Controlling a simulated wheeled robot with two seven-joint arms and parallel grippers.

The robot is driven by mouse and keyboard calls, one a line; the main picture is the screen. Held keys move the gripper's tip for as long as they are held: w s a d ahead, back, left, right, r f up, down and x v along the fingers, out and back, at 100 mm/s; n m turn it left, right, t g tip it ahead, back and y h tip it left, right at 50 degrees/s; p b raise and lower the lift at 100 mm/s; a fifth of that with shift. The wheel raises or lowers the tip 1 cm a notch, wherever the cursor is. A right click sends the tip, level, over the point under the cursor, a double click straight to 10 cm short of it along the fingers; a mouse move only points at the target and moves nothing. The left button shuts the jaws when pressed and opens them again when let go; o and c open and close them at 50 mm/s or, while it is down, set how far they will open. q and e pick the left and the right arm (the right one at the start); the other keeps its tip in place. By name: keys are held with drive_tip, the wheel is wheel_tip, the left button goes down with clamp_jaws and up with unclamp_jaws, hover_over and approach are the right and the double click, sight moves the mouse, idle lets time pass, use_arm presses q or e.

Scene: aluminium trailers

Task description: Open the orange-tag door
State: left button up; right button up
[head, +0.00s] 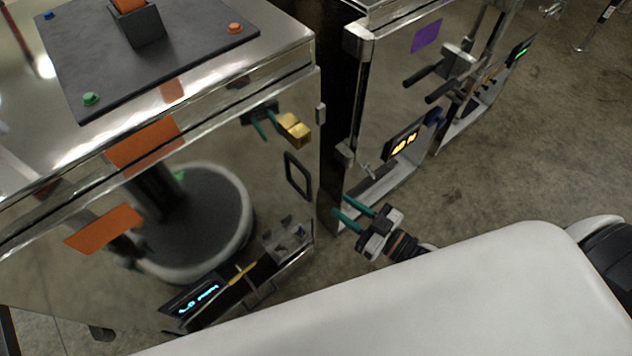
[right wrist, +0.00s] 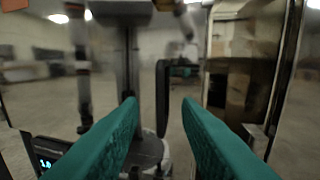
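The orange-tag door is the mirror-like front face of the left trailer (head: 225,165). Two orange patches show there, one lower on the face (head: 103,228) and one near its top edge (head: 145,143); one may be a reflection. A black loop handle (head: 298,175) sits near the door's right edge, which looks closed. My right gripper (head: 345,215) is to the right of and below the handle, apart from it, with teal fingers spread and empty. In the right wrist view, the handle (right wrist: 162,98) stands beyond and between the fingertips (right wrist: 158,105). My left gripper is not in view.
A brass-coloured block (head: 293,130) sits above the handle. A lit blue display (head: 198,298) is low on the front. A second trailer with a purple tag (head: 426,35) stands to the right across a narrow gap. Concrete floor (head: 540,150) is open at the right.

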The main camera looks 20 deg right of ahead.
hover_over(310, 198)
drive_tip(key=shift+w+p, duration=0.35)
drive_tip(key=shift+p, duration=0.1)
drive_tip(key=shift+d, duration=0.1)
drive_tip(key=shift+c, duration=0.2)
clamp_jaws()
